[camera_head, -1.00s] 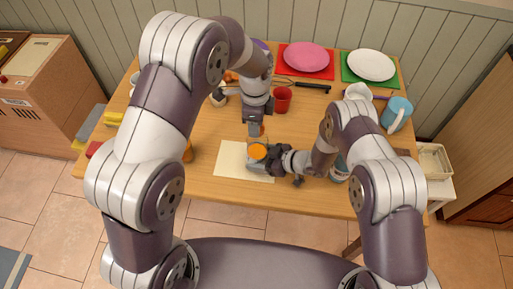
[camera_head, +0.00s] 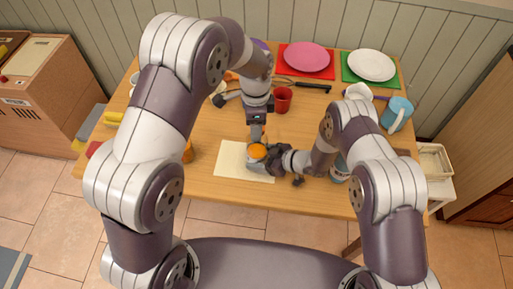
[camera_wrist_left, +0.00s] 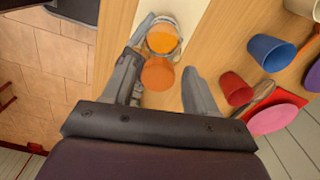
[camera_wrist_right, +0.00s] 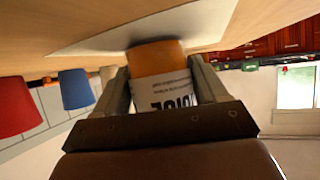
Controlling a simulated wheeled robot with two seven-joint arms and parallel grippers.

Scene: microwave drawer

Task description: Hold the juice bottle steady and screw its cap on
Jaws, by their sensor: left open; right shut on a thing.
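The juice bottle (camera_head: 257,151) stands on the pale mat, with orange juice in it. The left wrist view looks down on its round top (camera_wrist_left: 163,38). My right gripper (camera_head: 272,157) is shut on the bottle from the side; the right wrist view shows its fingers on both sides of the white lettered label (camera_wrist_right: 165,92). The orange cap (camera_wrist_left: 157,74) is a flat disc beside the bottle, apart from its mouth. My left gripper (camera_wrist_left: 163,85) is open, with the cap between its spread fingers, nearer the left one. Whether the cap touches the table is unclear.
The pale mat (camera_head: 229,160) lies under the bottle. A red cup (camera_head: 283,99) stands behind, with pink (camera_head: 307,56) and white (camera_head: 372,66) plates at the back. A blue pitcher (camera_head: 397,113) is at the right. The table left of the mat has free room.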

